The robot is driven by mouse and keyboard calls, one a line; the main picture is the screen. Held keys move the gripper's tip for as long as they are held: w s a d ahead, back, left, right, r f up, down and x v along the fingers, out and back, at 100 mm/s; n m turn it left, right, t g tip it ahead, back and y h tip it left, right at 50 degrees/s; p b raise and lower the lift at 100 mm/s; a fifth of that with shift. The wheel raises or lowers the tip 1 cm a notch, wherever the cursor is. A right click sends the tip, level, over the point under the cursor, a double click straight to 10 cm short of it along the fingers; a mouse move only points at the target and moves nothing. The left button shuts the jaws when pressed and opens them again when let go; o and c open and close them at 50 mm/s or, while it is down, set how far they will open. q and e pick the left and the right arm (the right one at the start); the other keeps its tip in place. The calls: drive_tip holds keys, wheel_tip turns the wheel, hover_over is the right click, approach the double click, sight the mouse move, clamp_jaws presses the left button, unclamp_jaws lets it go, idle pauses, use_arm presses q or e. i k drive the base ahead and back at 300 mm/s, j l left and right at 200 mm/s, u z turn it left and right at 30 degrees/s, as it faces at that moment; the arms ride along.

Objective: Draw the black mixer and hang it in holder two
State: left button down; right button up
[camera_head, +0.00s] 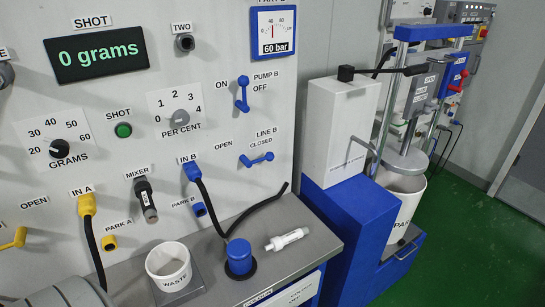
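A dark mixer (146,203) with a black upper part and a small pale label hangs on the white panel (235,140), below the MIXER label. Neither of my grippers shows in the head view.
A white WASTE cup (168,265), a blue cap (239,257) with a black hose and a white tube-shaped piece (287,239) are on the steel bench. Yellow and blue hose fittings flank the mixer. A white pail (400,205) stands at right.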

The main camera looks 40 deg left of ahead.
sight(143, 190)
drive_tip(key=u, duration=2)
drive_tip(key=l+z, duration=0.2)
drive_tip(key=l, duration=1.2)
drive_tip(key=k, duration=0.05)
